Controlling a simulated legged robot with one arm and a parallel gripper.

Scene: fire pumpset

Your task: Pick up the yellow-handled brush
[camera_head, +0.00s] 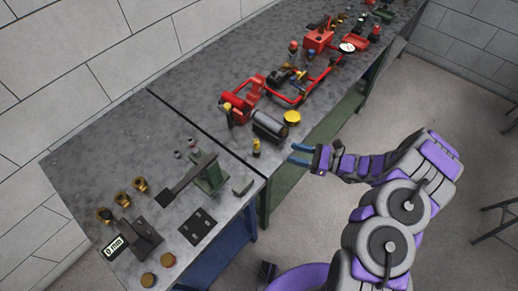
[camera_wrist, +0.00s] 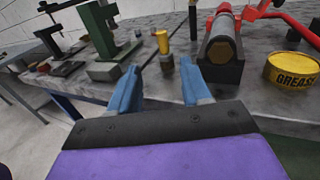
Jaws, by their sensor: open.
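My gripper (camera_head: 296,154) is open and empty, with its two blue fingers at the front edge of the workbench, pointing over it. In the wrist view the fingers (camera_wrist: 160,78) are apart. A small upright yellow piece with a darker lower end (camera_head: 257,148) stands on the bench beyond the fingertips. It shows between and beyond the fingers in the wrist view (camera_wrist: 163,42). A second upright piece, dark with an orange-yellow top (camera_head: 228,113), stands farther back by the red vice. I cannot tell for certain which of the two is the brush.
A dark cylinder on a block (camera_head: 270,125) and a yellow grease tin (camera_head: 292,117) are close by on the right; the tin also shows in the wrist view (camera_wrist: 292,70). A green stand (camera_head: 210,175) is on the left. Red pump piping (camera_head: 290,95) lies behind.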

